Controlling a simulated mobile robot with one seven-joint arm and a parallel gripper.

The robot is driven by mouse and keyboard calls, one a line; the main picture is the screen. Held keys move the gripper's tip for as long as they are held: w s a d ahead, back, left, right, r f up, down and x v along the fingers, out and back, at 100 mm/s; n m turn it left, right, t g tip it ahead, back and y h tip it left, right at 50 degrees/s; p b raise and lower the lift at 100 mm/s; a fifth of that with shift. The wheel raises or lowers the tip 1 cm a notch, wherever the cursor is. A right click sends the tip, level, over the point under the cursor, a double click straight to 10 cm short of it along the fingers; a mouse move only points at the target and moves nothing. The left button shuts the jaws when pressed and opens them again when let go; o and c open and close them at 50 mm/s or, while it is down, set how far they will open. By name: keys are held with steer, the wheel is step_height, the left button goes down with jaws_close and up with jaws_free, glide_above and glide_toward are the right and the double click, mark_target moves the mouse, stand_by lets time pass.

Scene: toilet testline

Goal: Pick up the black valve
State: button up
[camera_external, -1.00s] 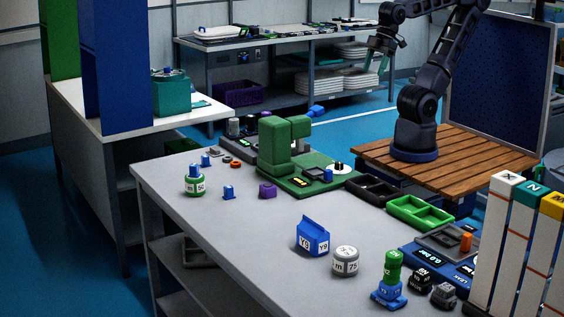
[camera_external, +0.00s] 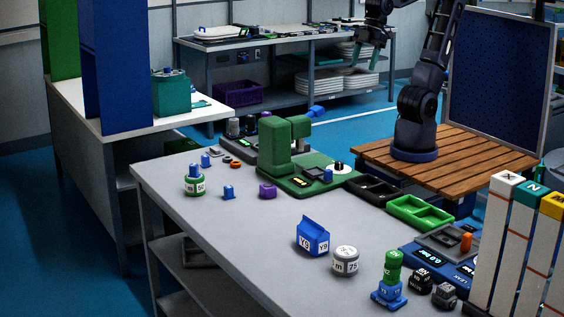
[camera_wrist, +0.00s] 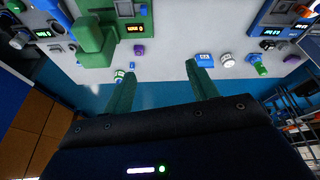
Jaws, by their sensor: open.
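Two dark knobbed pieces stand at the near right of the grey table in the external view. One is a black piece with a white label (camera_external: 421,280), and a dark grey one (camera_external: 444,296) is just right of it. Either may be the black valve; I cannot tell which. Small dark pieces also show at the upper right of the wrist view (camera_wrist: 268,45). My gripper (camera_external: 366,55) is high at the back, far from them, with green fingers apart and nothing between them. The fingers also show in the wrist view (camera_wrist: 160,70).
A green-and-blue stacked piece (camera_external: 391,278) stands close left of the dark pieces. A white-grey jar (camera_external: 345,262) and blue carton (camera_external: 313,237) are further left. Tall white panels (camera_external: 495,245) and a blue device (camera_external: 430,257) are close by. The table's left front is clear.

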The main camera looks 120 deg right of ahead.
steer(key=w+a+r+n+g, duration=0.1)
steer(key=w+a+n, duration=0.3)
steer(key=w+a, duration=1)
steer(key=w+a+f+n+g, duration=0.1)
steer(key=w+a+f+n, duration=0.35)
steer(key=w+a, duration=0.75)
steer(key=n+g, duration=0.2)
steer(key=n, duration=0.5)
glide_above(422, 272)
step_height(422, 272, down, 27)
steer(key=shift+a+f, duration=0.2)
steer(key=shift+f, duration=0.25)
step_height(422, 272, down, 10)
steer(key=shift+d+f, duration=0.1)
steer(key=shift+d, duration=0.05)
